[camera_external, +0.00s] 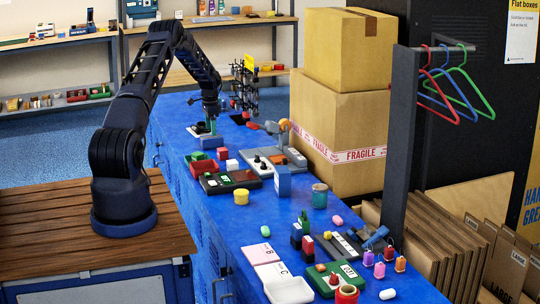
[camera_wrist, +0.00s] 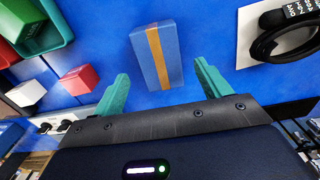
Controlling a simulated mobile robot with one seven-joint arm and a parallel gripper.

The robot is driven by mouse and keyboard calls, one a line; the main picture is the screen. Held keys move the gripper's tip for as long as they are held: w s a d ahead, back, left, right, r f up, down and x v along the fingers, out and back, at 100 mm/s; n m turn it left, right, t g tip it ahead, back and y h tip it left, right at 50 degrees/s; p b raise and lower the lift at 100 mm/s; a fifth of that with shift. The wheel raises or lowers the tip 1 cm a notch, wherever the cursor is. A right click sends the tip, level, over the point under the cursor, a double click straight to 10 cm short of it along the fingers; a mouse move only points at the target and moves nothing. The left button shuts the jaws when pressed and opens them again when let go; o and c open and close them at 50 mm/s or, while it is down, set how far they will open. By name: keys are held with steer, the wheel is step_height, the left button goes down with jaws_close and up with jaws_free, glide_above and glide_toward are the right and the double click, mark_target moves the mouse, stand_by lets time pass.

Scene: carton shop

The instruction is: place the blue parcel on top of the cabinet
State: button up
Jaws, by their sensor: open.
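The blue parcel (camera_wrist: 157,57), a box with an orange stripe, lies on a blue surface in the wrist view. In the external view a blue block that looks like it (camera_external: 211,142) is just below my gripper (camera_external: 207,128). My gripper (camera_wrist: 163,88) is open, with teal fingers spread to either side of the parcel's near end. The jaws are empty. I cannot tell whether the fingers touch it. The long blue cabinet (camera_external: 215,215) has handled doors, and its top bears many small objects.
Beside the parcel are a green bin (camera_wrist: 40,35), a red block (camera_wrist: 78,79) and a white block (camera_wrist: 26,92). A black coiled cable (camera_wrist: 285,35) lies on the other side. Large cartons (camera_external: 335,120) and a hanger rail (camera_external: 400,130) stand along the cabinet's right side.

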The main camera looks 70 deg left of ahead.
mark_target(211, 137)
step_height(211, 137, up, 7)
stand_by(0.3)
